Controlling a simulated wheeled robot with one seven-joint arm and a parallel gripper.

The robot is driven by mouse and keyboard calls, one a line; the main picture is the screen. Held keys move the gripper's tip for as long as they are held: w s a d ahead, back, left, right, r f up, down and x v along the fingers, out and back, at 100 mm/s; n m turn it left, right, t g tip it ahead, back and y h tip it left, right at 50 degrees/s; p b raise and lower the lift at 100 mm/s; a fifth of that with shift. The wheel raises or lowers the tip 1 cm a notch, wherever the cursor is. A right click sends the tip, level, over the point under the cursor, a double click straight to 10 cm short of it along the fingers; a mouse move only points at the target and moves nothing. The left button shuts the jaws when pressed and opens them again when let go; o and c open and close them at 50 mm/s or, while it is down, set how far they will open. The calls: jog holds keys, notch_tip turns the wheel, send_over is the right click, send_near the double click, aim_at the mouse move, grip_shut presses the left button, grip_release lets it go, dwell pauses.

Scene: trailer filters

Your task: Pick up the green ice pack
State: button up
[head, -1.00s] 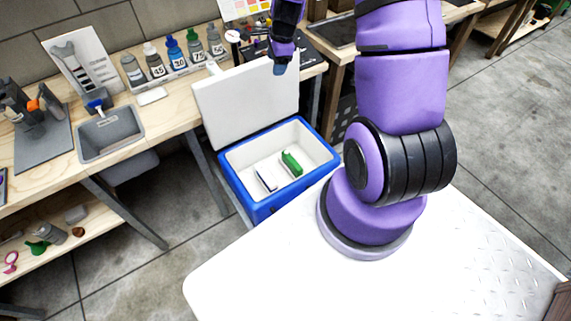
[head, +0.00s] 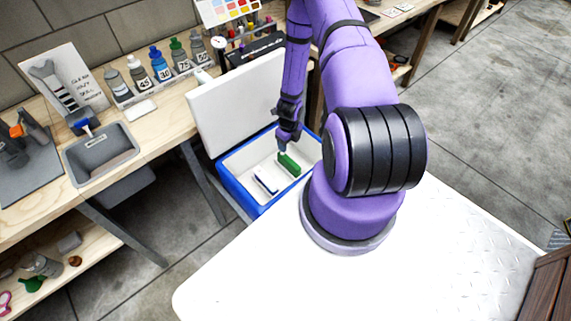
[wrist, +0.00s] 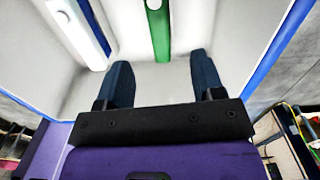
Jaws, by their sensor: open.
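The green ice pack (head: 289,165) lies on the floor of the blue-and-white cooler (head: 228,185), toward its right side. It also shows in the wrist view as a green bar (wrist: 160,30), beyond the fingertips and between their lines. My gripper (head: 284,150) points down into the cooler, close to the far end of the green pack in the head view. In the wrist view my gripper (wrist: 158,75) has its two dark blue fingers apart with nothing between them. I cannot tell the exact height of the fingertips above the pack.
A white and dark blue pack (head: 265,180) lies left of the green one and also shows in the wrist view (wrist: 78,30). The cooler's raised white lid (head: 238,103) stands behind. A workbench with a grey bin (head: 100,155) and bottles is left.

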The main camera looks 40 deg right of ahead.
aim_at(289, 160)
jog(key=shift+s+a+f+m, duration=0.1)
jog(key=shift+s+f+m, duration=0.1)
jog(key=shift+f, duration=0.3)
jog(key=shift+s+f+m, duration=0.1)
jog(key=shift+s+f, duration=0.05)
jog(key=shift+f, duration=0.35)
notch_tip(289, 160, down, 10)
jog(key=shift+a+f, duration=0.1)
jog(key=shift+f, duration=0.15)
jog(key=shift+s, duration=0.1)
grip_shut()
jog(key=shift+r, duration=0.15)
